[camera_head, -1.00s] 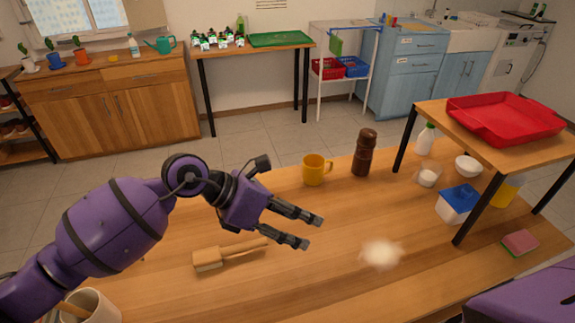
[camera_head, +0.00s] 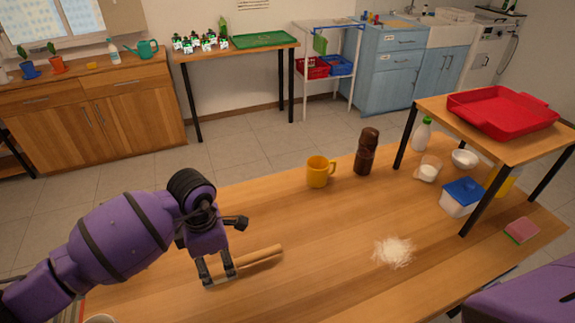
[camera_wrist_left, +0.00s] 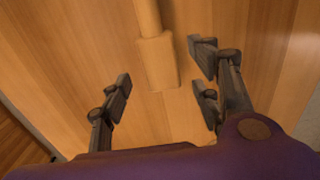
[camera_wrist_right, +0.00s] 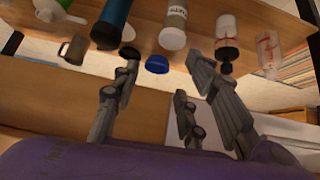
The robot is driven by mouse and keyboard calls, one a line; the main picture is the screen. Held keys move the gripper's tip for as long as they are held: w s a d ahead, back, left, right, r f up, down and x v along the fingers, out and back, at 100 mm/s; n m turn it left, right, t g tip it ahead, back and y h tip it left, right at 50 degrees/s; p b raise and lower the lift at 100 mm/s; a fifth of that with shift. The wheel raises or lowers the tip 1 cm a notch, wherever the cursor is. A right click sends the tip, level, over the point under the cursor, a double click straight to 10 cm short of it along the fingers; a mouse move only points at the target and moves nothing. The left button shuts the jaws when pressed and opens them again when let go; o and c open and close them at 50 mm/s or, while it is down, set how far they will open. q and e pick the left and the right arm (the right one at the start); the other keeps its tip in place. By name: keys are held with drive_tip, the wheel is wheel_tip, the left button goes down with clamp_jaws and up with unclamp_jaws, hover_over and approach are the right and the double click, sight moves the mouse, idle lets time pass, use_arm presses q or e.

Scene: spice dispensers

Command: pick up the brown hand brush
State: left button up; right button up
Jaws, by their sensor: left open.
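The brown hand brush (camera_head: 258,256) lies on the wooden table, its pale handle pointing right and away. My left gripper (camera_head: 219,276) points down over the brush's head end, which it partly hides in the head view. In the left wrist view, the brush's block (camera_wrist_left: 158,62) and handle lie between the spread fingers of my left gripper (camera_wrist_left: 163,80). The fingers are open and no grip shows; I cannot tell whether they touch it. My right gripper (camera_wrist_right: 160,75) shows only in the right wrist view, fingers apart and nothing between them.
A yellow mug (camera_head: 318,172) and a brown bottle (camera_head: 367,150) stand at the table's far edge. A white pile (camera_head: 393,252) lies right of the brush. A raised shelf with a red tray (camera_head: 502,109) stands at right, with a blue-lidded box (camera_head: 460,200) and a sponge (camera_head: 521,230) near it.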

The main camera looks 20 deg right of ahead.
sight(219, 268)
use_arm(q)
drive_tip(key=shift+d+f, duration=0.2)
drive_tip(key=shift+f, duration=1.6)
drive_tip(key=c, duration=1.3)
drive_tip(key=shift+r, duration=0.1)
